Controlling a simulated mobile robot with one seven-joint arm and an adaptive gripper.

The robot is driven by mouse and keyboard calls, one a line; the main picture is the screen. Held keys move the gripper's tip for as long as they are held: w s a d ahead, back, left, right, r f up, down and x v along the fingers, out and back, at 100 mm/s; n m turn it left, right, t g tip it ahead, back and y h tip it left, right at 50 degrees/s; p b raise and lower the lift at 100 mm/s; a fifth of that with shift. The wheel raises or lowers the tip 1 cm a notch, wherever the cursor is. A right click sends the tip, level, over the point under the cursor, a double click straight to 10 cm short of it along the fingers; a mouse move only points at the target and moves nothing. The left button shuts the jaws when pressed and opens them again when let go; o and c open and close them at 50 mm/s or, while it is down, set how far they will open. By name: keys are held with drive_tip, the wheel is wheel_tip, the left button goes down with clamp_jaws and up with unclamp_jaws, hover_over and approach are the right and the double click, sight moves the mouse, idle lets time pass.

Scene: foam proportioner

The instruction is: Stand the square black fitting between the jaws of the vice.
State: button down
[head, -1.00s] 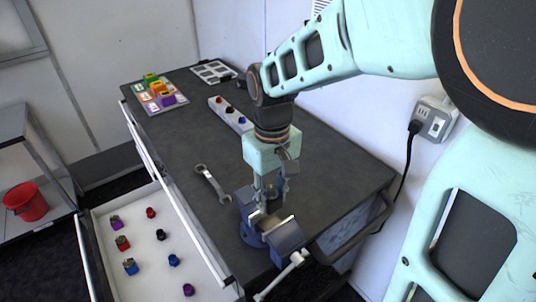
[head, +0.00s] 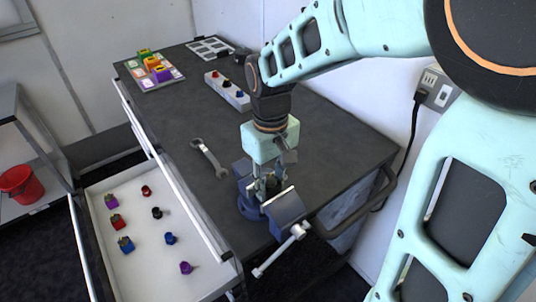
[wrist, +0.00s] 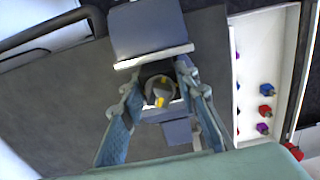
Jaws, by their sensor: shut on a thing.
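The blue vice (head: 284,208) stands at the near edge of the dark worktop, with its jaws apart. My gripper (head: 268,190) points down over it, its fingers reaching down to the jaw gap. In the wrist view the fingers (wrist: 160,97) are shut on the black fitting (wrist: 151,71), which has a round opening and yellow marks. There the fitting lies between the large vice jaw (wrist: 150,28) above and the smaller blue jaw (wrist: 178,131) below. The fingers hide much of the fitting in the head view, and I cannot tell whether its underside touches the vice.
A spanner (head: 209,158) lies left of the vice. An open white drawer (head: 142,275) holds several small coloured fittings. A light block with coloured knobs (head: 228,91) and a tray of coloured blocks (head: 150,75) are farther back. The vice handle (head: 280,251) sticks out in front.

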idle(0.3)
drive_tip(key=c, duration=1.4)
unclamp_jaws()
drive_tip(key=shift+r, duration=0.1)
drive_tip(key=shift+r+p, duration=3.35)
drive_tip(key=shift+r, duration=0.55)
